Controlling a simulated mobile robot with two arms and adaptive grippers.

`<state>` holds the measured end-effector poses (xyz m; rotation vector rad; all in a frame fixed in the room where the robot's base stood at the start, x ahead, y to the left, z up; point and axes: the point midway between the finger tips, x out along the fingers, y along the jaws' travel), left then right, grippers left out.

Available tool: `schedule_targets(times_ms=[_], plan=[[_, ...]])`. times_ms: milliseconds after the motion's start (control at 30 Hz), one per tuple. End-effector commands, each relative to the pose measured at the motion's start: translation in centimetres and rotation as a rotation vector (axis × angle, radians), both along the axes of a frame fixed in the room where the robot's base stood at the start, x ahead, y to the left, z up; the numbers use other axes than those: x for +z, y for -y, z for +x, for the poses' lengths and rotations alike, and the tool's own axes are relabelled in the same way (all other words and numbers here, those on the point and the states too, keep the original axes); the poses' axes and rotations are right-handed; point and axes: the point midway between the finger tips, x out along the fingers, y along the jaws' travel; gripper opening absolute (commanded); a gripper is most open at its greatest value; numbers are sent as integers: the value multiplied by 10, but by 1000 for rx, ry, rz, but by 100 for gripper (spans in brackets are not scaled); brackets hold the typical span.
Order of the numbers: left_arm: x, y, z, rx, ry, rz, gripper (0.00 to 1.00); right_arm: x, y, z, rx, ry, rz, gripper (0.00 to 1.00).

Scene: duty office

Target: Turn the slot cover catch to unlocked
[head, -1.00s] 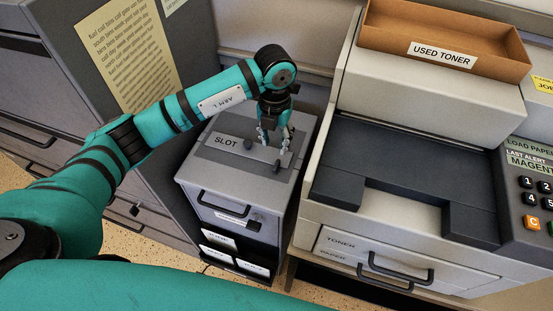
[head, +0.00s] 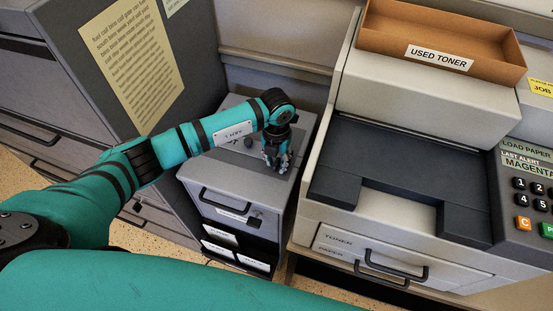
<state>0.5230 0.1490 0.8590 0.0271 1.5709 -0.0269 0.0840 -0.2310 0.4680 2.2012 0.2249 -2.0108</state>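The grey cabinet (head: 222,183) stands left of the copier, with the slot cover on its top. My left arm hides most of the cover and its SLOT label. A small dark knob (head: 248,142) shows just under my forearm. My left gripper (head: 277,165) is low at the right part of the cover, its fingers pointing down at the top. It hides the spot where a second dark knob, perhaps the catch, stood. I cannot tell whether the fingers touch or close on it. My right gripper is not in view.
The copier (head: 400,165) stands close on the right, with a used toner tray (head: 440,58) on top and a keypad at far right. A dark grey panel with a yellow notice (head: 130,60) rises at the left. A wall is behind the cabinet.

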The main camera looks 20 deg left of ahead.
Motion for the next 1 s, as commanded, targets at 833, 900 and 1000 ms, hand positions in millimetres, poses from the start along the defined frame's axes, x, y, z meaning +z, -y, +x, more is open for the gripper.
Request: schedule_targets(times_ms=[833,900,1000], plan=[[1,0,1,146,1,0,0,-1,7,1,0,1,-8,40],[1,0,1,201,1,0,0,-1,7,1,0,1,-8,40],[1,0,1,290,1,0,0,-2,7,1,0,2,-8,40]])
